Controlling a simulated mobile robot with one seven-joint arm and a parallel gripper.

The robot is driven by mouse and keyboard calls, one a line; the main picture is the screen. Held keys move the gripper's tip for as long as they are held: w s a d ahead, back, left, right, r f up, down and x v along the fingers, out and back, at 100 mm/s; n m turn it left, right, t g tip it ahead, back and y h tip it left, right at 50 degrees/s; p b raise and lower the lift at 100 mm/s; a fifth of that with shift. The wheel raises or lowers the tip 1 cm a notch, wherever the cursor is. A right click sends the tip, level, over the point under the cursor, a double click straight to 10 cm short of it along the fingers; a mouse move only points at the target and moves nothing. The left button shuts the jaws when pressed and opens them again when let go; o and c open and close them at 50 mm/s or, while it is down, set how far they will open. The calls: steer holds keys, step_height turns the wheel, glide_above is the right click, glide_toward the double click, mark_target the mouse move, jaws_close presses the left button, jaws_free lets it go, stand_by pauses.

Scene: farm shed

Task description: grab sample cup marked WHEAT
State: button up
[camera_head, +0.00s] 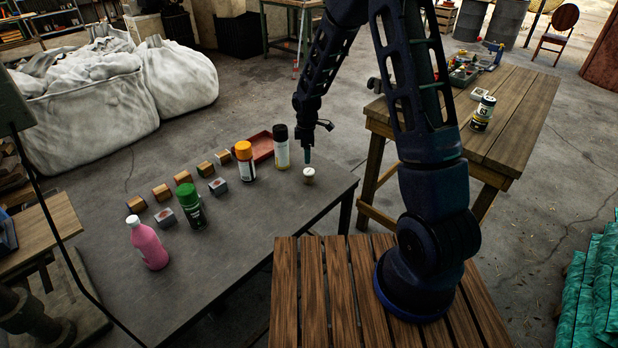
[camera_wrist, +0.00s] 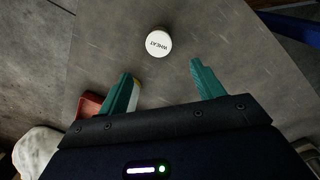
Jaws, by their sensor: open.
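The sample cup (camera_wrist: 158,42) has a round white lid that reads WHEAT in the wrist view. In the head view the cup (camera_head: 309,176) stands upright near the right end of the grey table (camera_head: 262,222). My gripper (camera_wrist: 160,77) is open, with its two green fingers apart and nothing between them. In the wrist view the cup lies just beyond the fingertips, roughly centred between them. In the head view my gripper (camera_head: 307,160) points down just above or behind the cup; the exact gap is hard to tell.
An orange-capped bottle (camera_head: 245,162), a green bottle (camera_head: 190,205), a pink bottle (camera_head: 148,246) and several small blocks stand further left. The table front beside the cup is clear.

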mark_target(309, 171)
step_height(309, 171, down, 6)
steer(key=shift+r, duration=0.1)
steer(key=shift+w+d+f, duration=0.1)
steer(key=shift+d+f, duration=0.1)
steer(key=shift+f, duration=1.1)
steer(key=shift+w+d+f, duration=0.1)
steer(key=shift+d+f, duration=0.05)
steer(key=shift+f, duration=1.15)
steer(key=c, duration=1.1)
steer(key=shift+r, duration=0.1)
